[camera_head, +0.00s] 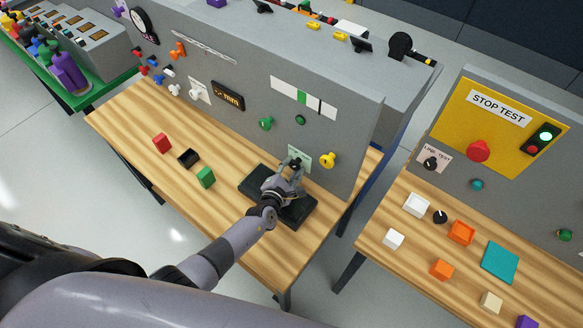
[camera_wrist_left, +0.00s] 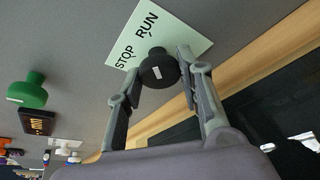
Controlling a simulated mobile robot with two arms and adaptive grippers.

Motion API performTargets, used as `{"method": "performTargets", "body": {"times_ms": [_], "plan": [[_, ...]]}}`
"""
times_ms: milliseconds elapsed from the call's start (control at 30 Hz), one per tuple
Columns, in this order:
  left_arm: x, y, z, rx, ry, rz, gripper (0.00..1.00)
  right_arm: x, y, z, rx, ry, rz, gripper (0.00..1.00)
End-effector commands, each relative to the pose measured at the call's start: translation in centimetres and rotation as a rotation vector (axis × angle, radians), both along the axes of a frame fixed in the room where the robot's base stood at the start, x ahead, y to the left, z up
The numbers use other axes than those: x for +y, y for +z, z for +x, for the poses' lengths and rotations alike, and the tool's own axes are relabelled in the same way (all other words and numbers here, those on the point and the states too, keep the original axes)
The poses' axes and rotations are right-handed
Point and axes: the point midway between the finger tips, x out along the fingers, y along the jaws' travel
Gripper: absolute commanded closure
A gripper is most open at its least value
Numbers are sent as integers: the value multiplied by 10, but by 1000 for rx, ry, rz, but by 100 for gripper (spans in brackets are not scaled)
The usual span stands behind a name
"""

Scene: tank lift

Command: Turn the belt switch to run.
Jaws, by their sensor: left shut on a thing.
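The belt switch (camera_wrist_left: 158,70) is a round black knob with a small white mark. It sits at the edge of a pale green plate (camera_wrist_left: 145,38) printed STOP and RUN, on the grey panel. The plate also shows in the head view (camera_head: 301,152). My left gripper (camera_head: 293,165) is at the switch, and in the left wrist view (camera_wrist_left: 155,82) its two fingers are shut on the knob, one on each side. I cannot tell which word the knob points to. My right gripper is not in view.
A yellow knob (camera_head: 327,160) is just right of the switch, and a green knob (camera_head: 265,123) is to its left. A dark tray (camera_head: 297,213) lies under my left gripper. Red (camera_head: 161,143), black (camera_head: 188,158) and green (camera_head: 205,177) blocks stand on the wooden table (camera_head: 225,222).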

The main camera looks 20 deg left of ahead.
Motion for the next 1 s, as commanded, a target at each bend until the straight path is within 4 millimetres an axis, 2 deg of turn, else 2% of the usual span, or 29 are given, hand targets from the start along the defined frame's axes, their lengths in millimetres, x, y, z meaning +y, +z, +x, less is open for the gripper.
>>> {"method": "performTargets", "body": {"times_ms": [200,233,500,833,1000], "plan": [[-1,0,0,1,-3,1,94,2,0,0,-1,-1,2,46],[-1,0,0,1,-3,1,64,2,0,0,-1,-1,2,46],[-1,-1,0,2,-2,1,46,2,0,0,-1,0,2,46],[-1,-3,-4,8,-3,0,46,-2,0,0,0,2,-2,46],[-1,-1,-17,11,-3,-2,46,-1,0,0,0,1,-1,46]]}}
